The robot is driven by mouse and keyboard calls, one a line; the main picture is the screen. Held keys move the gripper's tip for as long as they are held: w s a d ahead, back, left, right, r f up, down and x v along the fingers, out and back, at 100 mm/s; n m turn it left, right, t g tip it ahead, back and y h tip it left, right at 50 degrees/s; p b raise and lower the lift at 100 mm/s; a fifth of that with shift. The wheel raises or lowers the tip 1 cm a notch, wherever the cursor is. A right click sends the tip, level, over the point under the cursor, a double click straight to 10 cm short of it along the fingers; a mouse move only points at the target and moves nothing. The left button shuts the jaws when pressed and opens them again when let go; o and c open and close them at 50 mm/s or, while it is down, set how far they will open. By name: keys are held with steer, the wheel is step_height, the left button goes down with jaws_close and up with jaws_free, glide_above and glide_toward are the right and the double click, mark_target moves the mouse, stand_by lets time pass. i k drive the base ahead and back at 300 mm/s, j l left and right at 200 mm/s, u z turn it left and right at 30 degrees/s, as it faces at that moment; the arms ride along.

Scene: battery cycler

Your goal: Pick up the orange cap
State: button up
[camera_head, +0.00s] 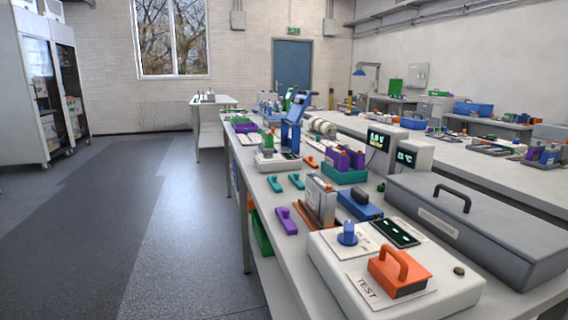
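The orange cap (398,273) is a block with an arched handle on top and a dark lower edge. It sits upright near the front right on a white box-shaped device (335,268), on a pale plate marked TEST (364,288). Its handle is clear, with nothing on it. My gripper does not show in this view, so its opening and any contact are hidden.
A blue knob (347,235) and a dark panel (395,232) stand just behind the cap. A grey case (475,225) with a black handle is close on the right. Purple and teal pieces lie farther back on the bench. Open floor (185,250) is at left.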

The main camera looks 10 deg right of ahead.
mark_target(309, 160)
steer(key=i+j, duration=0.2)
steer(key=j, duration=0.15)
steer(key=i+j+z, duration=0.1)
steer(key=i+j, duration=0.25)
steer(key=j, duration=0.3)
steer(key=i+j+z, duration=0.1)
steer(key=j, duration=0.25)
steer(key=i+j, duration=0.25)
steer(key=i+l+z, duration=0.1)
steer(key=i, duration=0.9)
steer(key=i+l+z, duration=0.1)
steer(key=i, duration=0.9)
steer(key=l, duration=0.15)
